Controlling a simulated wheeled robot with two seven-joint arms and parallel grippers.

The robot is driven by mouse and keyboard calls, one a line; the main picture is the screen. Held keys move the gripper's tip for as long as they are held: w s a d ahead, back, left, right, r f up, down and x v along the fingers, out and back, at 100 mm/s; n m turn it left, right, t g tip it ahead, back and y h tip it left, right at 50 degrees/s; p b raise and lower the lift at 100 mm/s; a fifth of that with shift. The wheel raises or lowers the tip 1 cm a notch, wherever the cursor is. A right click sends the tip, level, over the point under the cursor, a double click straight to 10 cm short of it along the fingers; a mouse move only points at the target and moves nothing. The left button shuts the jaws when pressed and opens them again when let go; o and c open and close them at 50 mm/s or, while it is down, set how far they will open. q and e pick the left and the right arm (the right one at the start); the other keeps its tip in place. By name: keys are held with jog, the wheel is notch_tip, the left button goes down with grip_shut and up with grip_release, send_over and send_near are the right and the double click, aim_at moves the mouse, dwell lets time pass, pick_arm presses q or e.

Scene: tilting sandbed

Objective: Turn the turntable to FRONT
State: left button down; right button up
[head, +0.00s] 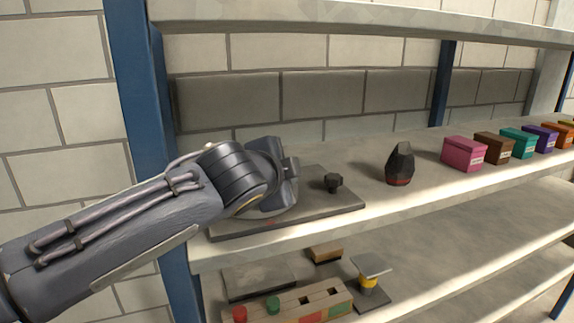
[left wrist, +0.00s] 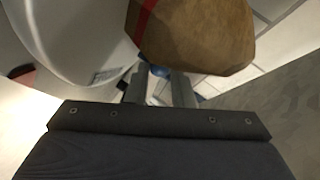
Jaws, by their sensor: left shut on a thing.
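A grey round edge, likely the turntable (head: 268,213), shows just under the gripper. In the left wrist view, a brown piece with a red stripe (left wrist: 200,35) is at the fingertips of my left gripper (left wrist: 160,88). A large grey curved surface (left wrist: 75,35) with a small label is left of it. The grip contact is partly hidden. My right gripper is not in view.
A black knob (head: 333,182) stands on the board, right of my gripper. A dark pointed object with a red base (head: 400,165) and several coloured boxes (head: 463,152) stand farther right. A blue post (head: 140,90) is close behind my left arm. A lower shelf holds a block with coloured pegs (head: 300,302).

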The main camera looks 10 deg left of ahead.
pick_arm(q)
jog(key=shift+s+f+m+h+p, duration=0.1)
jog(key=shift+s+m+h+p, duration=0.2)
jog(key=shift+m+h+p, duration=0.25)
jog(key=shift+f, duration=0.1)
jog(key=c, duration=1.5)
grip_release()
jog(key=shift+c, duration=0.2)
